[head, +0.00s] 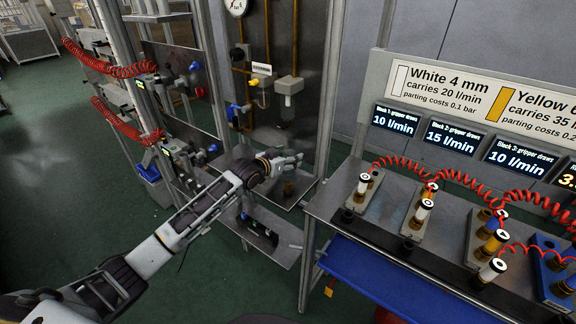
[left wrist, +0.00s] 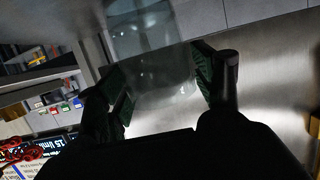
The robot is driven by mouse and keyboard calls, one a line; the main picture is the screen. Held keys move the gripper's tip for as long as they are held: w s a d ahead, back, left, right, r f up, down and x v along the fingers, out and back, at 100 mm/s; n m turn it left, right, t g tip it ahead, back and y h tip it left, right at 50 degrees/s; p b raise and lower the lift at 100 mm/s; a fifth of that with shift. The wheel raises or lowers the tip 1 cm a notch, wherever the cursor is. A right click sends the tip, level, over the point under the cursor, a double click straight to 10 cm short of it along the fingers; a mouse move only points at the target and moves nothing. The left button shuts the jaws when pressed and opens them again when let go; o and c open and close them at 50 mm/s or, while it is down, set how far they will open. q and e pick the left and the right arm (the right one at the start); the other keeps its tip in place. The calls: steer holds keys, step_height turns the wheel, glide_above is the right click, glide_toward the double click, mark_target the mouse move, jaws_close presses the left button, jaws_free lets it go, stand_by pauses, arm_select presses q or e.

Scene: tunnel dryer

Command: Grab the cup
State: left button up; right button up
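A clear, see-through cup (left wrist: 155,70) shows in the left wrist view, in the gap between my left fingers. In the head view a grey unit with a pale bowl (head: 288,88) hangs on the metal panel; I cannot tell for sure that it is the same cup. My left gripper (head: 287,163) is below that bowl in the picture, in front of the panel. In the left wrist view its two green-padded fingers (left wrist: 160,85) stand apart on either side of the cup. Contact with the cup is not clear. My right gripper is not in view.
A small brown object (head: 288,188) sits on the metal shelf below my left gripper. Red coiled hoses (head: 108,62) hang at the left. A bench (head: 395,235) with hose-fed blocks stands at the right, under flow displays (head: 395,120). Green floor is free at the left.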

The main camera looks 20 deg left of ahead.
arm_select(q)
steer(key=c, duration=0.7)
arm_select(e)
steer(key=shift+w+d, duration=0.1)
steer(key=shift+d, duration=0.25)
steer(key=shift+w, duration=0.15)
